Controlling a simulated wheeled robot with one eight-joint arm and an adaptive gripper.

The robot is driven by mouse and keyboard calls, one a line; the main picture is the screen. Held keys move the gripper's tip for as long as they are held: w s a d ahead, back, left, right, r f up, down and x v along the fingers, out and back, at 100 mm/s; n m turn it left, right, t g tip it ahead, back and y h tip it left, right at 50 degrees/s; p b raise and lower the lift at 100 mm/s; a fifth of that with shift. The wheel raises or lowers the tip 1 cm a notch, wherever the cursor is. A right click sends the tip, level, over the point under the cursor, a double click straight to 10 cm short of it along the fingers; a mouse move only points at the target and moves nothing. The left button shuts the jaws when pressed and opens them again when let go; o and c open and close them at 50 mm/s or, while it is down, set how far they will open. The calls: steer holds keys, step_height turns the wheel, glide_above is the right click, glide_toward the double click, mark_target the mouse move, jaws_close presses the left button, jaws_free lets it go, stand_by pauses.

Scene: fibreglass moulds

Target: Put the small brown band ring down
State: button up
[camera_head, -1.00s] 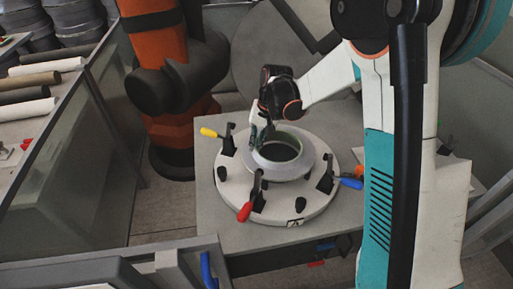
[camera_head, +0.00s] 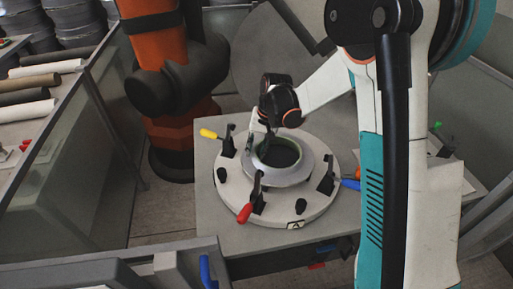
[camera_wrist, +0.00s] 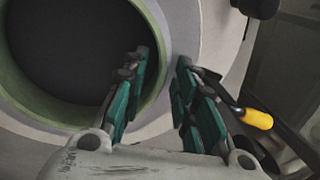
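No brown ring shows; the only band-like ring is a pale green one (camera_head: 298,147), which lies inside the opening of a grey raised collar (camera_head: 300,169) on a round white mould base (camera_head: 234,194). In the wrist view the green ring (camera_wrist: 30,103) curves around a dark opening, with the grey collar (camera_wrist: 184,28) around it. My gripper (camera_head: 264,152) is at the left rear of the collar. In the wrist view my gripper's fingers (camera_wrist: 163,62) are apart, with bare collar surface showing between the tips. The left finger overlaps the green ring's edge; whether it touches is unclear.
Clamps with yellow (camera_head: 208,133), red (camera_head: 244,213) and blue (camera_head: 350,184) handles stand around the base on a grey table (camera_head: 222,232). The yellow handle (camera_wrist: 258,118) is close to my right finger in the wrist view. An orange robot arm (camera_head: 155,45) stands behind left.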

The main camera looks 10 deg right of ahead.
steer(key=p+v, duration=0.4)
steer(key=v, duration=0.8)
steer(key=s+d+r+n+t+h, duration=0.1)
steer(key=s+d+r+t, duration=0.15)
steer(key=s+r, duration=0.85)
steer(key=s+d+n+t+h, duration=0.1)
steer(key=s+t, duration=0.3)
steer(key=s, duration=1.1)
steer(key=shift+d+f+n, duration=0.3)
steer(key=shift+d+n, duration=0.2)
steer(key=shift+n, duration=0.3)
